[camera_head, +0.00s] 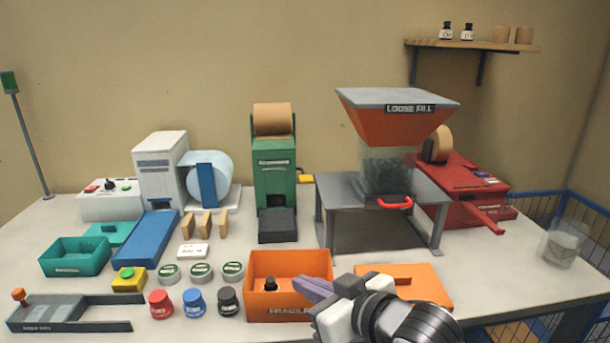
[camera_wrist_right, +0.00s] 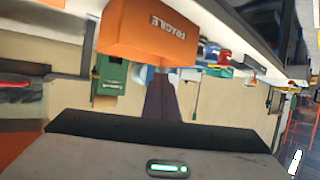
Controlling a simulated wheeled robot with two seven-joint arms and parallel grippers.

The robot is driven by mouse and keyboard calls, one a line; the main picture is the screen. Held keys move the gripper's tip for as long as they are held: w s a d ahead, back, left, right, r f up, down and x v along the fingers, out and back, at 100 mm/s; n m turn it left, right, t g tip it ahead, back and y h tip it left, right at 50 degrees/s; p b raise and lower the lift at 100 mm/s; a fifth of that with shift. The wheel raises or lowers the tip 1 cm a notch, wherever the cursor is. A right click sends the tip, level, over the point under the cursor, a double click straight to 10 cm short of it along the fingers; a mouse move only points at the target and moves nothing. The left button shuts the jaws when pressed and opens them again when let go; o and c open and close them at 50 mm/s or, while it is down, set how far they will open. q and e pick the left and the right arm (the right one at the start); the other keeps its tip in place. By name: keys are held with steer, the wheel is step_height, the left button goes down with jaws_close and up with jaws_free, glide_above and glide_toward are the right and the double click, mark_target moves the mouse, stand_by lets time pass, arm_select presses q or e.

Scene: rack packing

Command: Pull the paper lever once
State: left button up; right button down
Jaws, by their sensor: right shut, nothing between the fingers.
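The green paper machine (camera_head: 274,172) stands at the back middle of the table with a brown paper roll (camera_head: 272,119) on top. A small yellow handle (camera_head: 305,179) sticks out at its right side; it looks like the paper lever. The green machine also shows, upside down, in the right wrist view (camera_wrist_right: 110,76). My right gripper (camera_head: 302,281) is shut and empty, with purple fingers, over the right side of the orange FRAGILE box and well in front of the lever. Its fingers show in the right wrist view (camera_wrist_right: 162,95). My left gripper is not in view.
The orange FRAGILE box (camera_head: 262,297) holds a small dark object. Its orange lid (camera_head: 420,285) lies to the right. The loose-fill hopper (camera_head: 400,118) on its grey stand is right of the lever. A red tape machine (camera_head: 465,190) stands further right. Jars and stamps crowd the front left.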

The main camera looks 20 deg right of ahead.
steer(key=s+d+f+m+g+h, duration=0.1)
steer(key=s+d+f+g+h, duration=0.2)
steer(key=s+f, duration=0.8)
steer(key=s+d+f+m+g+h, duration=0.1)
steer(key=s+d+f+g, duration=0.3)
steer(key=s+f, duration=0.75)
steer(key=a+f+t+y, duration=0.1)
steer(key=a+f+t, duration=0.2)
steer(key=f, duration=0.8)
steer(key=shift+s+a+y, duration=0.2)
steer(key=shift+a+y, duration=0.2)
steer(key=shift+a, duration=0.6)
